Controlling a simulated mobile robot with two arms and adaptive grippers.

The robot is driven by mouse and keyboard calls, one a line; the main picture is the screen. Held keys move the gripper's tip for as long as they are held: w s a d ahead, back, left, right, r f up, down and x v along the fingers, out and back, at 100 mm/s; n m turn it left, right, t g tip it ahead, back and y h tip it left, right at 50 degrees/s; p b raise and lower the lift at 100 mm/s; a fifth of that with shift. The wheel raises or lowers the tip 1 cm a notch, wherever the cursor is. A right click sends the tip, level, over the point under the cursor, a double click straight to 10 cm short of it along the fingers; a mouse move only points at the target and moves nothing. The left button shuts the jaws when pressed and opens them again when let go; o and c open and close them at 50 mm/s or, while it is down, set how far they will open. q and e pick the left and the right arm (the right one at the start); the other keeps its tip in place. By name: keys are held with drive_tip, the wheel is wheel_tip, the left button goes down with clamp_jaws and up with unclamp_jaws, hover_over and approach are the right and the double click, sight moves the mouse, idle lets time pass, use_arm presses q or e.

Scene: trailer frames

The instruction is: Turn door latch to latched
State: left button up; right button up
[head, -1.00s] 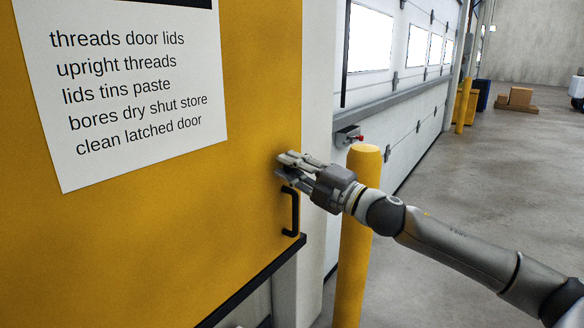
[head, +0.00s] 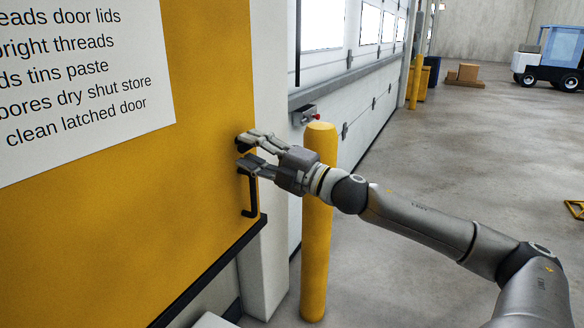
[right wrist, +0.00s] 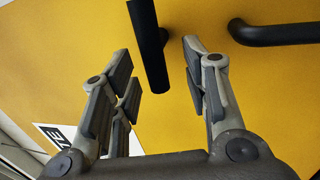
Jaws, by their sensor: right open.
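The yellow door (head: 205,200) fills the left of the head view. The black latch bar (right wrist: 150,45) stands out from it in the right wrist view, lying between my two fingers with gaps visible on both sides. My right gripper (head: 246,152) is open at the door's right edge, its fingers around the latch bar. In the head view the fingers largely hide the latch. A black pull handle (head: 252,198) sits just below the gripper; it also shows at the upper right of the right wrist view (right wrist: 275,34). My left gripper is out of view.
A yellow bollard (head: 318,225) stands close beside the door, behind my right forearm. A white printed sign (head: 75,80) is on the door. White sectional doors line the wall behind. The floor at right is open, with boxes (head: 467,73) and a blue vehicle (head: 558,50) far off.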

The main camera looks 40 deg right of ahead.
drive_tip(key=v, duration=1)
idle(0.7)
idle(0.5)
